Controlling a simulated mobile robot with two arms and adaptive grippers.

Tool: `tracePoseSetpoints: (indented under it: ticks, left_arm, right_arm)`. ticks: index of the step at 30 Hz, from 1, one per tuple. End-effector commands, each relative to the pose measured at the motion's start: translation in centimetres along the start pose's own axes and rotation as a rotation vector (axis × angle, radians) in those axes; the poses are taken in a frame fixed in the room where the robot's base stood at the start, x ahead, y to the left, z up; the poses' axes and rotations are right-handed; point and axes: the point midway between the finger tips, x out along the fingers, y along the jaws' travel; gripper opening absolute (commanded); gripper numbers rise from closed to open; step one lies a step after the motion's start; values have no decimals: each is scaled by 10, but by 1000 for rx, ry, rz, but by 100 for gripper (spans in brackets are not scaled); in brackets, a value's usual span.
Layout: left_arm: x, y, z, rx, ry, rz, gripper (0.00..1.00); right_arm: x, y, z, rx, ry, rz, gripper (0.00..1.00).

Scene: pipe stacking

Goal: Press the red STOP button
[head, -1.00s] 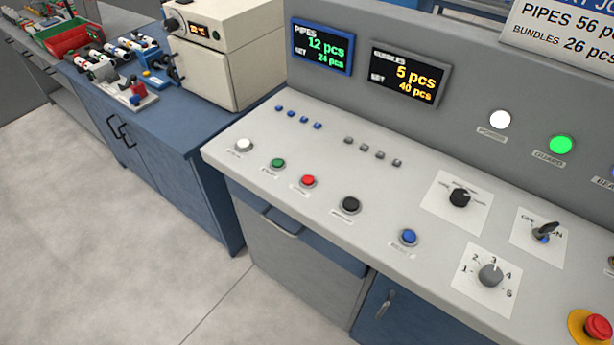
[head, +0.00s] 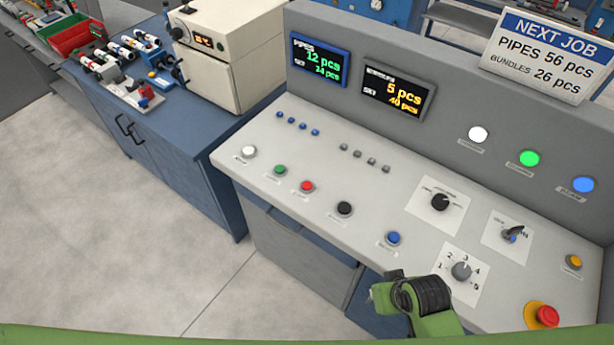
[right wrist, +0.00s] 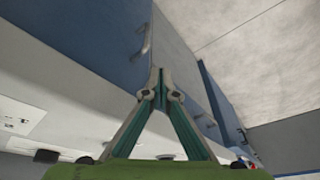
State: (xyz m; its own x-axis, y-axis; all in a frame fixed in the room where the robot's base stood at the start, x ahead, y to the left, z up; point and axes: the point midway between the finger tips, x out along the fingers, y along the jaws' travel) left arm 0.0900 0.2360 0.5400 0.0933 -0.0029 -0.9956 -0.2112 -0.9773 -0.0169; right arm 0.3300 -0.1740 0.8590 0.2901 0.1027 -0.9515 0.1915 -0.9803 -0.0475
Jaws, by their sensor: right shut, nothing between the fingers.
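A small red push button (head: 307,186) sits on the sloped light-grey control panel, between a green button (head: 279,170) and a black button (head: 344,208). Its label is too small to read surely. A larger red mushroom button (head: 547,316) on a yellow base is at the panel's lower right. My right arm, green and black, shows at the bottom of the head view, in front of the panel's front edge; its fingertips are not visible there. In the right wrist view my right gripper (right wrist: 160,72) is shut and empty, with cabinet fronts and floor beyond. My left gripper is not in view.
The panel also has a white button (head: 249,151), a blue button (head: 393,238), a selector knob (head: 461,271) and a key switch (head: 511,234). Two displays (head: 399,94) stand on the upright back. A blue bench (head: 180,140) is at the left; open floor lies in front.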

Motion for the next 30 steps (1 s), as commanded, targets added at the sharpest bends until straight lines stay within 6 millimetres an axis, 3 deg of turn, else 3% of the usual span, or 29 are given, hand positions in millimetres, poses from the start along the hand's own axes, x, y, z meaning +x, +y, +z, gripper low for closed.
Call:
tracePoseSetpoints:
  ticks: [1, 3, 6, 9, 17, 23, 27, 30]
  left_arm:
    - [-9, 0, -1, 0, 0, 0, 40]
    - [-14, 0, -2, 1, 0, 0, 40]
    - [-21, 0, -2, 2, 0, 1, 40]
    - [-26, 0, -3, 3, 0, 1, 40]
    - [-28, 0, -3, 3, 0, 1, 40]
    - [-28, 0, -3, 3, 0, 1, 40]
    - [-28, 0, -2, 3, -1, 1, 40]
    - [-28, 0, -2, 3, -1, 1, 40]
  right_arm:
    - [-22, -2, -10, -3, 13, -5, 0]
    - [-42, -7, -22, -7, 27, -16, 0]
    - [-67, -16, -41, -17, 50, -44, 0]
    - [-79, -30, -65, -30, 77, -91, 0]
    - [-67, -70, -144, -58, 141, -246, 0]
    - [-56, -99, -229, -58, 188, -380, 0]
    - [-60, -112, -293, -35, 217, -466, 0]
    - [-66, -116, -325, -14, 230, -504, 0]
